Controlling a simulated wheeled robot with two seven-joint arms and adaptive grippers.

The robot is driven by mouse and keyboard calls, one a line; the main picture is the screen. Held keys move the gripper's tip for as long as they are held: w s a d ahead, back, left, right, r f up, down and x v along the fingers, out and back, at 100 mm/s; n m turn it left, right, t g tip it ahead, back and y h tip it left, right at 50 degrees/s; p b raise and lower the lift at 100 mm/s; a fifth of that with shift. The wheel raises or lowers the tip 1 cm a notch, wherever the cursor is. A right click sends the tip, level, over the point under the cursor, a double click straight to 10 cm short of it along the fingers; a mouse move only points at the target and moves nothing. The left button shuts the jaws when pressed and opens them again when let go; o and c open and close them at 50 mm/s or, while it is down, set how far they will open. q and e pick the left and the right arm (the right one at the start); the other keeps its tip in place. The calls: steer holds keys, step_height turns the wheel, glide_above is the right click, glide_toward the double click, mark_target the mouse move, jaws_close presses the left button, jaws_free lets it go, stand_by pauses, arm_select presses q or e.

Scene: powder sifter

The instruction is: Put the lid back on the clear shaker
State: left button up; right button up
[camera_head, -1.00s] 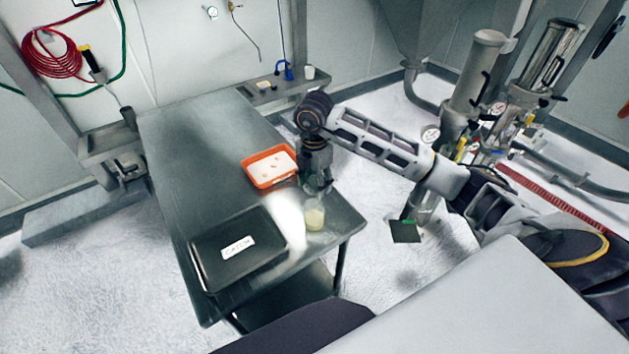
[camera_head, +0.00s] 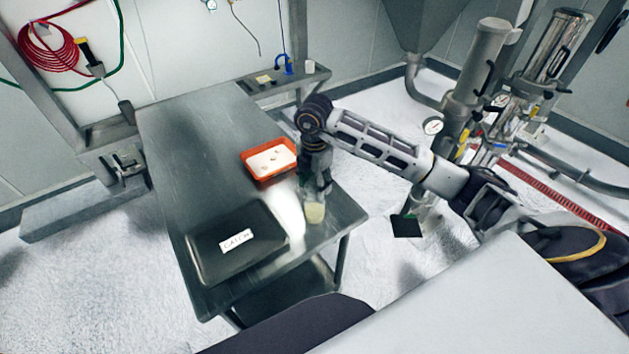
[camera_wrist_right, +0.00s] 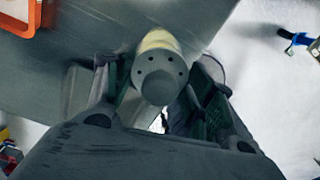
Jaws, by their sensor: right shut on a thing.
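The clear shaker (camera_head: 315,213) with pale yellow powder stands near the table's front right corner. Its upper part is hidden by my right gripper (camera_head: 319,187) in the head view. In the right wrist view, a grey rounded lid (camera_wrist_right: 160,72) with several small holes sits between the fingers of my right gripper (camera_wrist_right: 155,92), which is shut on it. The lid lines up over the shaker's pale yellow body (camera_wrist_right: 160,40). I cannot tell whether it is fully seated. My left gripper is not in view.
A black tray labelled CATCH (camera_head: 205,268) lies on the steel table (camera_head: 185,150), left of the shaker. An orange tray (camera_head: 255,176) with white contents lies behind it. The table's front right edge is close to the shaker.

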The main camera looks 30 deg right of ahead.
steer(key=shift+f+b, duration=0.75)
steer(key=shift+f, duration=0.6)
steer(key=shift+f, duration=0.15)
stand_by(1.8)
steer(key=o, duration=0.8)
steer(key=shift+o, duration=0.4)
steer(key=o, duration=0.4)
